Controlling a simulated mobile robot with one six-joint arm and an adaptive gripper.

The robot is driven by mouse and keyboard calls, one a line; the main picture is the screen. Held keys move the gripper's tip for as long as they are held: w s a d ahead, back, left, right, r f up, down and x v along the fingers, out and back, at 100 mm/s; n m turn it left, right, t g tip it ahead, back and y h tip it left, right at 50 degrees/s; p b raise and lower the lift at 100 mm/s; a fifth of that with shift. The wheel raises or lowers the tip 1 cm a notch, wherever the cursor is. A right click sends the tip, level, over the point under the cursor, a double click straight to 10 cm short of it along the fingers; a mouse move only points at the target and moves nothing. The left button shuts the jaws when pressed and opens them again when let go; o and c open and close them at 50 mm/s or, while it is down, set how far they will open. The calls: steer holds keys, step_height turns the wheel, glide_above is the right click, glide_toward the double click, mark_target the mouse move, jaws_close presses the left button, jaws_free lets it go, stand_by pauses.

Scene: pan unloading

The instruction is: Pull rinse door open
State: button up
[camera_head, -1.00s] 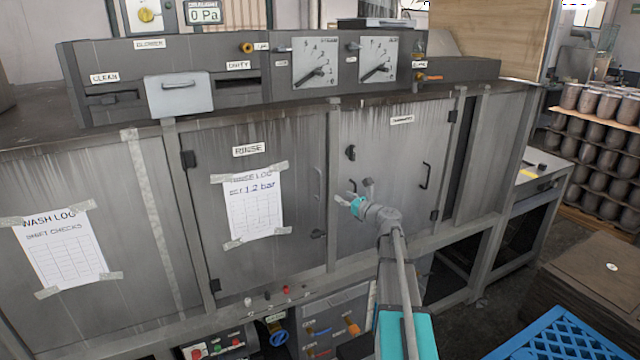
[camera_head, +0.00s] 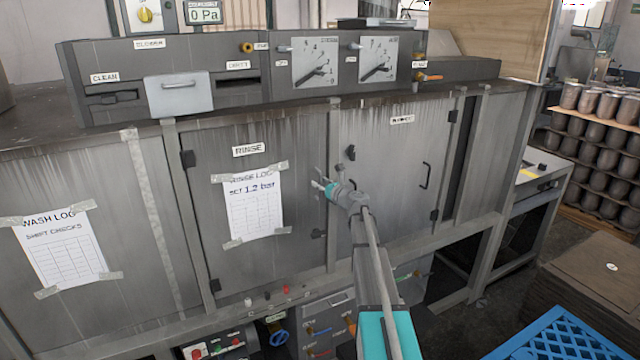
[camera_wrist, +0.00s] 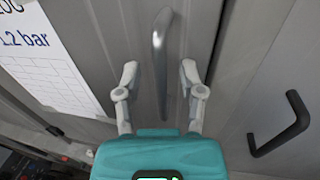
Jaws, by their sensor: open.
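The rinse door (camera_head: 255,205) is a grey metal panel under a RINSE label (camera_head: 249,150) in the head view. It looks closed, flush with its frame. A taped rinse log sheet (camera_head: 254,206) is on it. Its vertical metal handle (camera_wrist: 161,60) stands between and ahead of my fingers in the wrist view. My gripper (camera_head: 323,186) is at the door's right edge and largely hides the handle in the head view. In the wrist view my gripper (camera_wrist: 160,82) is open, with a finger on each side of the handle and a gap to both.
A neighbouring door (camera_head: 395,170) with a dark handle (camera_head: 426,175) is to the right. Valves and buttons (camera_head: 320,330) are below. A blue crate (camera_head: 560,335) is at lower right.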

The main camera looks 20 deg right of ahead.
steer(key=shift+w, duration=0.35)
jaws_close()
